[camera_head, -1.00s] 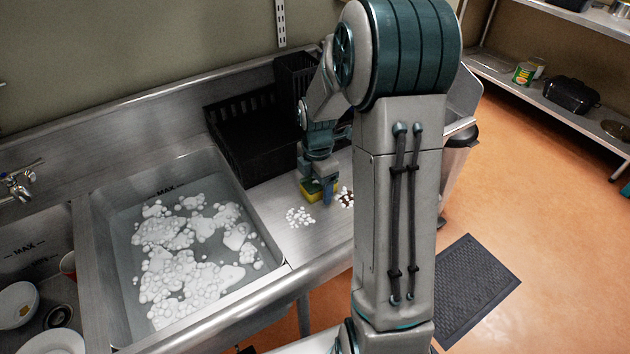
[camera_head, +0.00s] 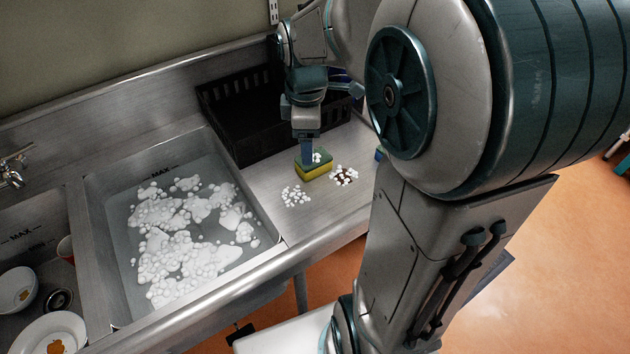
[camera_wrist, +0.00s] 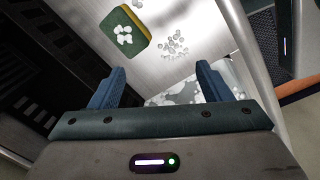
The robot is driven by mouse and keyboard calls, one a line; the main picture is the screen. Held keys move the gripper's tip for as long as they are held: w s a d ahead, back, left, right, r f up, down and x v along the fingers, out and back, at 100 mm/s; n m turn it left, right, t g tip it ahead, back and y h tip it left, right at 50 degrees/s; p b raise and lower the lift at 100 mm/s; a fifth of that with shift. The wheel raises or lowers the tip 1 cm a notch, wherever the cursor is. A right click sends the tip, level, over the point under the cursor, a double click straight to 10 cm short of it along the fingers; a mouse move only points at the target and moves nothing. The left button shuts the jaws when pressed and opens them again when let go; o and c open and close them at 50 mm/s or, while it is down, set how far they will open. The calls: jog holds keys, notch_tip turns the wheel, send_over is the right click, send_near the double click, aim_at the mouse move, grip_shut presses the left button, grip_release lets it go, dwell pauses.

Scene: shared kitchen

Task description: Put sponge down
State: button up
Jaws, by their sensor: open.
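The sponge (camera_head: 314,170) is yellow below and green on top, with some white foam on it. It lies flat on the metal drainboard (camera_head: 268,182), right of the sink basin. In the wrist view the sponge (camera_wrist: 124,33) lies beyond the fingertips, up and to the left, clear of both fingers. My gripper (camera_wrist: 158,76) is open, with nothing between its two blue fingers. In the head view my gripper (camera_head: 307,150) is just behind the sponge, and the sponge stands free of it.
Foam patches lie beside the sponge, one white (camera_head: 295,196) and one over a brown stain (camera_head: 344,176). A black crate (camera_head: 250,150) stands behind. The sink basin (camera_head: 125,290) holds foamy water. Plates (camera_head: 50,335) sit in the left sink.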

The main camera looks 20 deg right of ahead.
jog(key=s+a+m+t, duration=0.2)
jog(key=s+a+m, duration=0.1)
jog(key=s+m, duration=1)
jog(key=shift+a+m, duration=0.3)
jog(key=shift+a, duration=0.05)
jog(key=shift+o, duration=0.6)
jog(key=shift+r, duration=0.1)
jog(key=n+g+p, duration=0.3)
jog(key=n+p, duration=0.3)
jog(key=n, duration=1.4)
send_over(314, 164)
jog(key=w, duration=0.2)
jog(key=f, duration=1)
jog(key=shift+s+d+f, duration=0.1)
jog(key=shift+s+f, duration=0.1)
jog(key=shift+f, duration=0.15)
jog(key=shift+w+f+p, duration=0.15)
jog(key=shift+f+p, duration=0.35)
jog(key=shift+f, duration=1.65)
